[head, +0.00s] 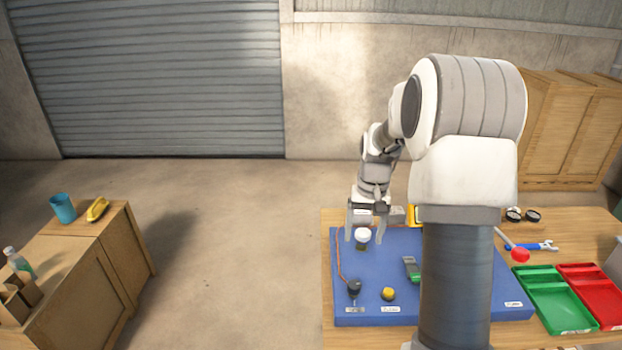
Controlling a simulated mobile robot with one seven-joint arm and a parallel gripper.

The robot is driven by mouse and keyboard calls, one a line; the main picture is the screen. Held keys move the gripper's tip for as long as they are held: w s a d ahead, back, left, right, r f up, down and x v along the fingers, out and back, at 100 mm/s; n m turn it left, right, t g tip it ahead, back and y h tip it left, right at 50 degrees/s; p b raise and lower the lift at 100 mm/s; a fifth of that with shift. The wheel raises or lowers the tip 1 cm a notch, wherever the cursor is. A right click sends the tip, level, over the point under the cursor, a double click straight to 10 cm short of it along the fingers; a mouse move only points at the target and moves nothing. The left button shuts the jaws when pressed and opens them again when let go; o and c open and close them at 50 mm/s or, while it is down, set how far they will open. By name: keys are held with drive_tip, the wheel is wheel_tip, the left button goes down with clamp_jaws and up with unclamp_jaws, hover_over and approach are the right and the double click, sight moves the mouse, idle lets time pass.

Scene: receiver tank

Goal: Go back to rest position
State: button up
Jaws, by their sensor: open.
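My gripper (364,238) hangs from my white and grey arm over the left part of a blue board (460,308). Its two fingers point down and stand apart. A small white-topped part (363,235) shows between or just behind the fingers; I cannot tell whether they touch it. A black knob (354,287) and a yellow knob (388,294) sit near the board's front edge. A green and grey part (412,268) is right of the gripper. My arm hides the board's middle.
The board lies on a wooden table (545,225). Green (550,307) and red (597,290) trays, blue-handled pliers (540,246) and a red ball-shaped thing (520,255) are at right. A wooden cabinet (75,275) stands at left. The floor (240,250) between is clear.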

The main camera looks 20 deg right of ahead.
drive_tip(key=s+a+r+n+t+h, duration=0.1)
drive_tip(key=s+a+r+t, duration=0.1)
drive_tip(key=s+a+r, duration=0.5)
drive_tip(key=s+a+r+n+t, duration=0.15)
drive_tip(key=s+a+r, duration=0.25)
drive_tip(key=s+r, duration=0.45)
drive_tip(key=s+a+r+n+t, duration=0.1)
drive_tip(key=s+a, duration=0.3)
drive_tip(key=s, duration=0.5)
drive_tip(key=shift+s+t+y, duration=0.2)
drive_tip(key=shift+t+y, duration=0.1)
drive_tip(key=shift+t, duration=0.15)
drive_tip(key=shift+d+r, duration=0.15)
